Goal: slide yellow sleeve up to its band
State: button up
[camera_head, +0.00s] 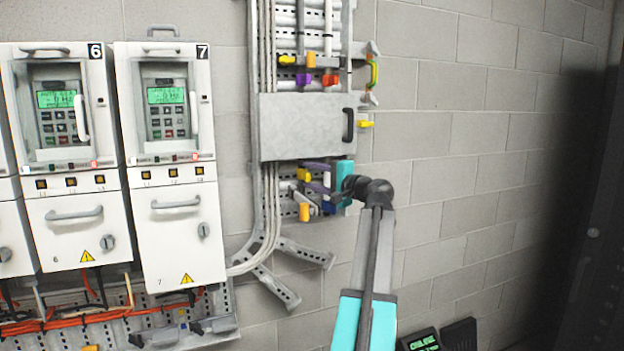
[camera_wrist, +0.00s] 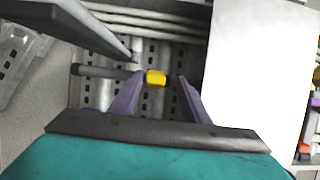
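The yellow sleeve (camera_wrist: 156,78) sits on a dark rod (camera_wrist: 105,72) in front of a slotted metal rail. My gripper (camera_wrist: 159,80) has its two purple fingers spread, one on each side of the sleeve along the rod. Gaps show between the sleeve and both fingers in the wrist view. In the head view the yellow sleeve (camera_head: 303,174) is just below the grey cover plate, and my gripper (camera_head: 307,176) reaches to it from the right. I cannot make out a band on the rod.
The grey cover plate (camera_head: 303,127) with a black handle (camera_head: 348,125) is just above my gripper. An orange piece (camera_head: 305,211) and a blue piece (camera_head: 328,208) are just below it. White drive cabinets (camera_head: 178,165) stand to the left. Bare block wall lies to the right.

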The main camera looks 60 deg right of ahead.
jog(key=shift+f, duration=0.15)
jog(key=b+v, duration=0.4)
jog(key=v, duration=0.9)
jog(key=shift+s, duration=0.4)
